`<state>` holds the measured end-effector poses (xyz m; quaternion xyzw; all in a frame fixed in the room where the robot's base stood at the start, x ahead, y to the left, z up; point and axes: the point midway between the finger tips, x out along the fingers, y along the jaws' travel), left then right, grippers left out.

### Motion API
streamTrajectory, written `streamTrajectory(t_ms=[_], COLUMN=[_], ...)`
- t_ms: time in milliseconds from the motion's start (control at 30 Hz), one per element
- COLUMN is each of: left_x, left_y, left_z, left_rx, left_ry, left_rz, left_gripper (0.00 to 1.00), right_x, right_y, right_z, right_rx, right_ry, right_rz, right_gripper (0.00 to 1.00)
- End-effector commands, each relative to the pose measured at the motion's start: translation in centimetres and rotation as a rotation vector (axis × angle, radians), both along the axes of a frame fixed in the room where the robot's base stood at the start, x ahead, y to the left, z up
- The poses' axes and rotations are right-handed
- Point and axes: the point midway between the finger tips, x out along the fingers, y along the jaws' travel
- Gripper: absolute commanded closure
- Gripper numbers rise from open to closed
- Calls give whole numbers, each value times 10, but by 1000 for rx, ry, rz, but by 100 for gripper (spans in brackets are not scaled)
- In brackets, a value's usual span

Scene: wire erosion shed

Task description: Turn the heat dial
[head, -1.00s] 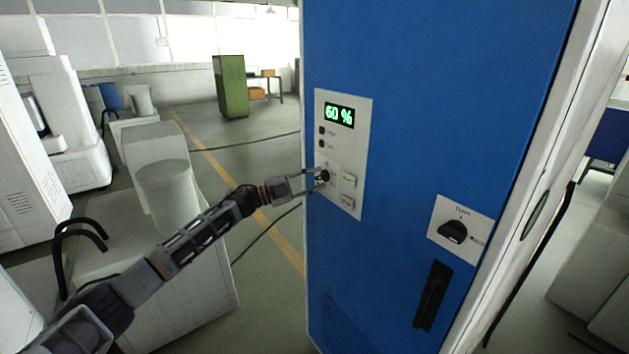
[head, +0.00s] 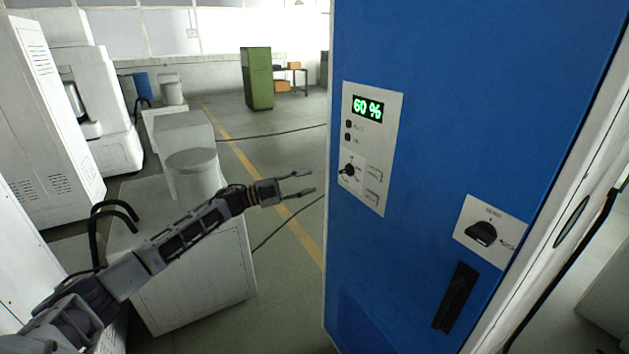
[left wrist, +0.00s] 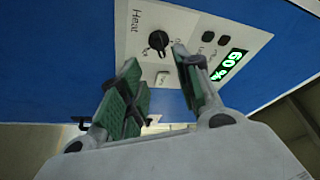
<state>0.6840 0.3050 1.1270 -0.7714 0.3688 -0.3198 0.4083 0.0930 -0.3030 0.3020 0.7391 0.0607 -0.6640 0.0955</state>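The heat dial (head: 349,170) is a small black knob on the white control panel (head: 362,205) of the blue cabinet. In the left wrist view the dial (left wrist: 158,41) sits beside the printed word "Heat". The display (head: 367,109) above it reads 60 % in green. My left gripper (head: 310,182) is open and empty, left of the panel and apart from the dial. In the left wrist view its green-padded fingers (left wrist: 160,85) are spread, with the dial beyond them. My right gripper is in neither view.
The blue cabinet (head: 450,110) also carries a second black knob (head: 481,234) on a white plate and a black handle (head: 456,297) below it. Small buttons (head: 348,137) sit between display and dial. A white machine (head: 190,270) stands under my left arm. Open floor lies behind.

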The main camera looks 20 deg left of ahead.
Motion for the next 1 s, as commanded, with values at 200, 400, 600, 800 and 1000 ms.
streamTrajectory(t_ms=[200,400,600,800,1000], left_x=[-6,-7,-7,-7,-2], left_y=[10,11,11,11,14], left_z=[-2,-2,-2,-2,-3], left_rx=[0,0,0,1,24], left_ry=[0,0,0,-1,-32], left_rz=[1,0,1,1,36], left_gripper=[66,66,66,66,66], right_x=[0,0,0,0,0], right_y=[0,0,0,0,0], right_z=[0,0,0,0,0], right_rx=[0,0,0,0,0], right_ry=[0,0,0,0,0], right_rz=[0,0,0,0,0], right_gripper=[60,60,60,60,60])
